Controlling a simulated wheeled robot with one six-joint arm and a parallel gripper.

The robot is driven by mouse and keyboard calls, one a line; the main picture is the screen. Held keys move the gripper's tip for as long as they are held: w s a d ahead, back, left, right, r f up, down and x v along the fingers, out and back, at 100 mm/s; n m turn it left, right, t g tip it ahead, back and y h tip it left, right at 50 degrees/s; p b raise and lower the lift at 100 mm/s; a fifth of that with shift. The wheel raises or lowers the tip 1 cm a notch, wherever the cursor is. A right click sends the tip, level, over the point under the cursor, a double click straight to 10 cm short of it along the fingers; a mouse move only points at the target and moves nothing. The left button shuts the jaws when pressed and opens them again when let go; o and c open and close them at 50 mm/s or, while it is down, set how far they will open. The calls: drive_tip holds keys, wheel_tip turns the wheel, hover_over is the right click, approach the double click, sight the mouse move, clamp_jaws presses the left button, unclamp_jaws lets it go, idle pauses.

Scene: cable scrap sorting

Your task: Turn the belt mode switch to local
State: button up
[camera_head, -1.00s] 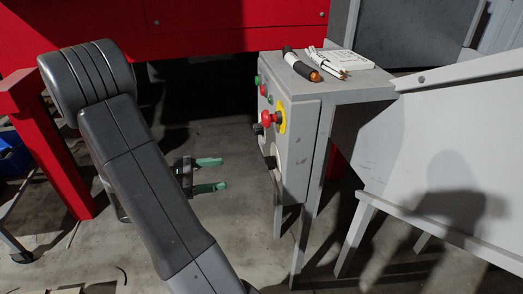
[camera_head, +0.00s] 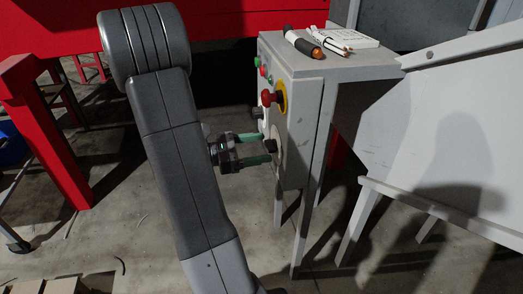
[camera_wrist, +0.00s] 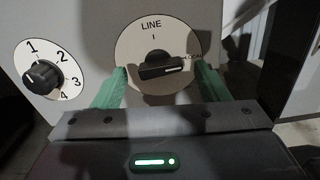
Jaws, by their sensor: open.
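The belt mode switch is a black knob (camera_wrist: 163,67) on a round pale plate (camera_wrist: 139,31) marked LINE at the top and LOCAL at the right. The knob lies nearly level, its white mark at the right end, towards LOCAL. In the head view the knob (camera_head: 271,146) is on the grey control box's face. My gripper (camera_head: 268,147) is open, its green fingertips at the box face. In the wrist view my gripper (camera_wrist: 158,84) has one finger on either side of the knob, with gaps between; contact with the plate is unclear.
A numbered dial (camera_wrist: 40,76) sits left of the switch. The box also carries a red emergency button (camera_head: 269,97) on yellow and small green and red buttons. A marker-like tool (camera_head: 303,43) and white cables (camera_head: 340,41) lie on the box top (camera_head: 350,66). A grey chute (camera_head: 440,130) stands right.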

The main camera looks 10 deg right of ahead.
drive_tip(key=shift+d, duration=0.65)
drive_tip(key=shift+c, duration=0.2)
drive_tip(key=c, duration=1)
drive_tip(key=shift+o, duration=0.2)
drive_tip(key=shift+m, duration=0.5)
drive_tip(key=o, duration=1)
drive_tip(key=a+p, duration=0.3)
drive_tip(key=a, duration=1.1)
drive_tip(key=shift+s+p, duration=0.25)
drive_tip(key=shift+p, duration=0.05)
